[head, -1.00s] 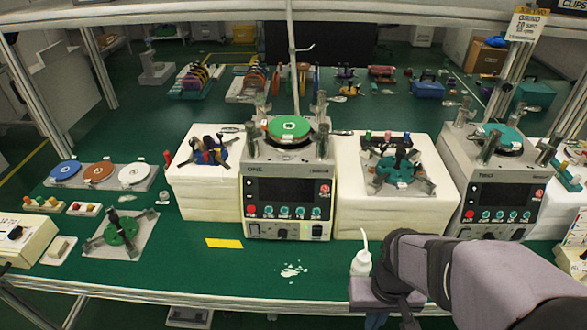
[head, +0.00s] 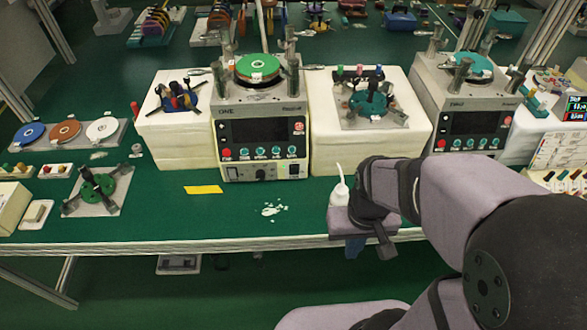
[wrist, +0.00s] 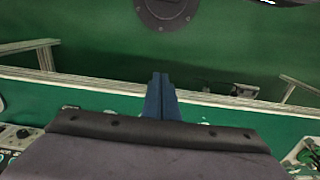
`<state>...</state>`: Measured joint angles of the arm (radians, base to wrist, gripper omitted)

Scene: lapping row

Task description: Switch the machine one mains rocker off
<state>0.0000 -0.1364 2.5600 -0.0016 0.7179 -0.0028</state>
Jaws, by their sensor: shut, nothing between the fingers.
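Machine one (head: 260,130), a grey unit labelled ONE with a dark screen, stands mid-bench with a green disc on top. Low on its front are a dark rocker-like switch (head: 234,173) at left and a small dark fitting (head: 294,170) at right. I cannot tell which is the mains rocker, nor its position. My gripper (head: 355,248) is in front of the bench's front edge, right of and nearer than machine one, well apart from it. Its blue fingers are together and empty in the wrist view (wrist: 160,97), over green surroundings.
A white squeeze bottle (head: 339,193) stands close behind my gripper. A yellow card (head: 203,189) and white spill (head: 272,209) lie before machine one. White blocks (head: 365,140) flank it. A second machine (head: 470,110) stands right. The bench front is mostly clear between the spill and bottle.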

